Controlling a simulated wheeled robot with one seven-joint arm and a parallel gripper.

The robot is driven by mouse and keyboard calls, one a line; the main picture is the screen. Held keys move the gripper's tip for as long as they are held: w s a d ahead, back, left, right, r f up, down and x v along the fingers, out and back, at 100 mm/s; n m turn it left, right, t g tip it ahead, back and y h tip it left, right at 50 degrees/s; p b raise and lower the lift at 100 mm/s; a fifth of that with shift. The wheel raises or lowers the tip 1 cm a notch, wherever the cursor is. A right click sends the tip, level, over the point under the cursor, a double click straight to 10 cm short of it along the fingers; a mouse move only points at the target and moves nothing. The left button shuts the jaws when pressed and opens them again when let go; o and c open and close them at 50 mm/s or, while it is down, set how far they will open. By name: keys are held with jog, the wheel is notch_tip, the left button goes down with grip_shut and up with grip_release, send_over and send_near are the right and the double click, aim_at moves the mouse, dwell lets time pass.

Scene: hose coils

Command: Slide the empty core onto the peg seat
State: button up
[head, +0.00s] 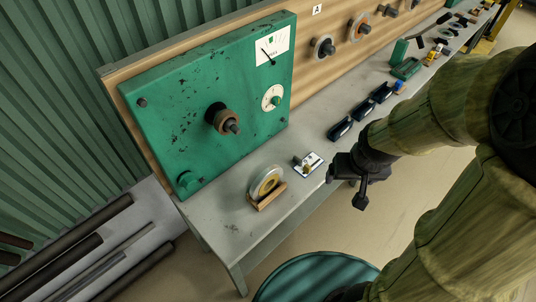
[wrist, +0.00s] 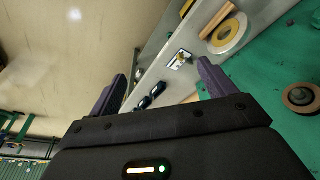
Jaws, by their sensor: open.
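A pale ring with a yellow middle (head: 266,183) stands upright in a small wooden cradle (head: 267,198) on the bench; I cannot tell whether it is the empty core. Both show in the wrist view, the ring (wrist: 232,34) beside the wooden bar (wrist: 218,21). A dark peg with a brown collar (head: 222,121) sticks out of the green panel (head: 165,130); it may be the peg seat, and its brown round shows at right in the wrist view (wrist: 299,96). My gripper (head: 347,188) is open and empty, right of the cradle and apart from it.
A small white card with a fitting (head: 308,164) lies on the bench (head: 225,225) near the cradle. Several dark items (head: 340,129) lie farther along. Reels (head: 322,46) hang on the wooden board behind. A teal round top (head: 310,277) stands in front; open floor lies right of the bench.

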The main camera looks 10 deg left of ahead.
jog(key=shift+o, duration=0.8)
jog(key=w+a+f+n+t+y, duration=0.1)
jog(key=w+a+f+n+t, duration=0.1)
jog(key=w+f+n, duration=0.1)
jog(key=w+f, duration=0.1)
jog(key=w, duration=0.1)
jog(key=shift+w+a+f, duration=0.3)
jog(key=shift+w, duration=0.05)
jog(key=n+t+y+p, duration=0.2)
jog(key=n+t+y, duration=0.35)
jog(key=y, duration=0.75)
send_near(233, 126)
jog(key=s+d+f+m+t, duration=0.1)
jog(key=s+d+m, duration=0.1)
jog(key=s+d, duration=0.1)
jog(key=shift+s+d, duration=0.1)
jog(key=shift+d, duration=0.05)
jog(key=p+x, duration=0.4)
jog(key=x, duration=1.2)
jog(key=shift+d, duration=0.1)
jog(key=shift+x, duration=0.8)
